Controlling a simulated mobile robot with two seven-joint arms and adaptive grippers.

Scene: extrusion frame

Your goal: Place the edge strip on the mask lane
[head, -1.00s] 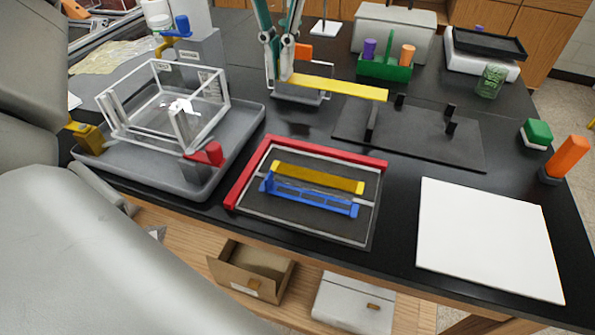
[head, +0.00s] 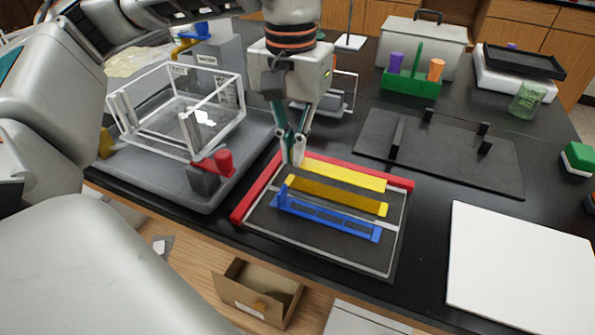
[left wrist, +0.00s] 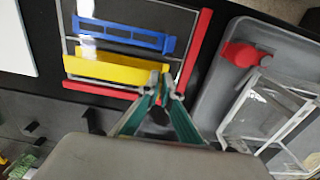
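My left gripper (head: 293,158) is shut on one end of a bright yellow strip (head: 345,178), which extends to the right. The strip is just inside the back red rail of a dark framed board (head: 300,232); I cannot tell if it touches the board. A darker yellow bar (head: 337,195) and a blue piece (head: 328,219) lie on the board in front of it. In the left wrist view, the fingertips (left wrist: 160,82) are at the strip's end, beside the yellow bar and blue piece (left wrist: 125,36). No lane marked as the mask lane is clearly identifiable. My right gripper is out of view.
A grey tray (head: 240,150) with a clear frame (head: 180,110) and a red clamp (head: 213,165) stands left of the board. A black plate with upright posts (head: 440,155) is behind right. A white sheet (head: 520,265) lies at right. A green caddy (head: 411,82) stands further back.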

